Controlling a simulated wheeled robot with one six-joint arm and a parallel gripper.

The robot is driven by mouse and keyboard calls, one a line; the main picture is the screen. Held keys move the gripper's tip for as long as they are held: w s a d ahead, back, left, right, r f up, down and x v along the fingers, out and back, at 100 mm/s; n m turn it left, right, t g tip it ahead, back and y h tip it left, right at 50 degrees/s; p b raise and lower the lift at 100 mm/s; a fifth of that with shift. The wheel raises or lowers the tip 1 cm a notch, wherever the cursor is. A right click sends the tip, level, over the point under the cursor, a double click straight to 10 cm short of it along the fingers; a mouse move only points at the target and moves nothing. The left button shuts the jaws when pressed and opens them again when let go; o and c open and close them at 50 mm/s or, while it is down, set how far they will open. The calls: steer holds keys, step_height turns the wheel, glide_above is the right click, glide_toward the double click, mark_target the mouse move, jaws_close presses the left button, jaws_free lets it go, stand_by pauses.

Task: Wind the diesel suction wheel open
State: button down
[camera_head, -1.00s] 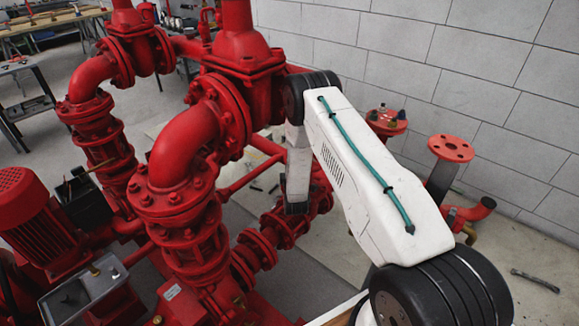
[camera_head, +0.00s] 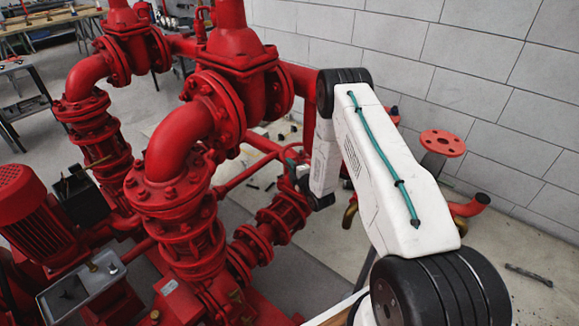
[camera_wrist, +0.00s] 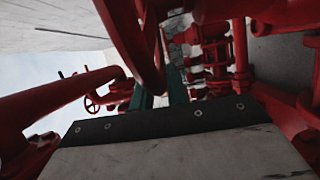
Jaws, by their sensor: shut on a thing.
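In the wrist view a red wheel (camera_wrist: 133,40) shows close up as a thick curved rim, running from the top edge down to my gripper. My gripper (camera_wrist: 161,90) has two dark green fingers, one on each side of the rim's lower end, and is shut on it. The rest of the wheel is out of frame or hidden. In the head view my white arm reaches down behind the red pipework. The gripper's hold on the wheel cannot be made out there.
A flanged red elbow pipe (camera_head: 180,140) and valve body (camera_head: 235,85) stand left of my arm. A red flanged stub (camera_head: 442,144) stands right of it, before the grey block wall (camera_head: 480,70). A smaller red handwheel (camera_wrist: 92,104) shows in the wrist view. Floor at right is mostly clear.

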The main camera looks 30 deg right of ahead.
steer(key=c, duration=1.4)
jaws_free()
steer(key=shift+s, duration=0.1)
steer(key=shift+s+d, duration=0.15)
steer(key=shift+s, duration=3.7)
steer(key=shift+o, duration=0.3)
